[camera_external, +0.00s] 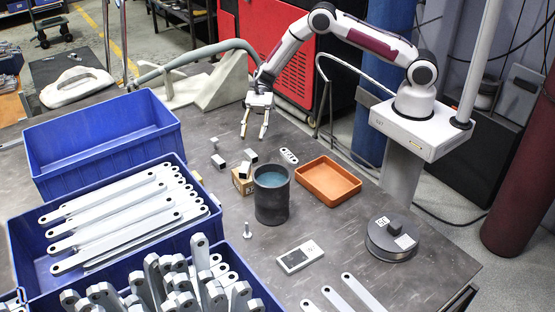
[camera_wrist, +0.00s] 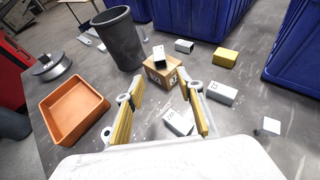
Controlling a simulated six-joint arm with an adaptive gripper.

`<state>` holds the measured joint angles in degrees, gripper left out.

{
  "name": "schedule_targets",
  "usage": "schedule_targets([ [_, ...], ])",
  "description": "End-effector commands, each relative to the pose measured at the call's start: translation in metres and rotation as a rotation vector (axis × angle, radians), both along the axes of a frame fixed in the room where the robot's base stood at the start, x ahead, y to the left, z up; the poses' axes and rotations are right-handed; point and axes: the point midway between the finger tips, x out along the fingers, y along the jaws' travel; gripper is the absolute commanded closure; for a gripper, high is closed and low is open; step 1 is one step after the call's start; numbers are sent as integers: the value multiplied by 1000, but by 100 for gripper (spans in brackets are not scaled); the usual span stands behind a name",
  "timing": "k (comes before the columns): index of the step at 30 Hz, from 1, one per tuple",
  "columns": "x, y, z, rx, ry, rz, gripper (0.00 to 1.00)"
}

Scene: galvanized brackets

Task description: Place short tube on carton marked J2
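The carton (camera_external: 243,184) is a small brown box behind the dark bin; in the wrist view (camera_wrist: 165,76) it carries dark marks that resemble J2. A small tube with a dark open end (camera_wrist: 159,52) appears to rest on its top. Several short light-grey tubes lie around: one (camera_wrist: 178,121) between and below my fingers, one (camera_wrist: 221,93) to the right, one (camera_wrist: 184,45) beyond the carton. Which is the named short tube I cannot tell. My gripper (camera_external: 254,137) is open and empty above the table; its yellow-padded fingers (camera_wrist: 162,92) point toward the carton.
A dark bin (camera_external: 272,203) stands beside the carton. An orange tray (camera_external: 328,182) lies to its right. A yellow block (camera_wrist: 224,57) and a small pale block (camera_wrist: 270,125) lie nearby. Blue crates (camera_external: 105,145) fill the left side. A round dark device (camera_external: 391,238) sits front right.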

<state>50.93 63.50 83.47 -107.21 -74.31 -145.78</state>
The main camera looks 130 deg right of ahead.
Motion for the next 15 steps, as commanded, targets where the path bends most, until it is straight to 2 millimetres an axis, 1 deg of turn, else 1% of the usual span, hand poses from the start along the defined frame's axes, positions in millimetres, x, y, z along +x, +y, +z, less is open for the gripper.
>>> schedule_targets([
  [5, 4, 0, 4, 0, 7, -15, 63],
  [8, 13, -1, 13, 0, 20, -47, 63],
  [11, 27, -3, 27, 4, 42, -102, 63],
  [15, 50, -5, 56, 22, 82, -217, 63],
])
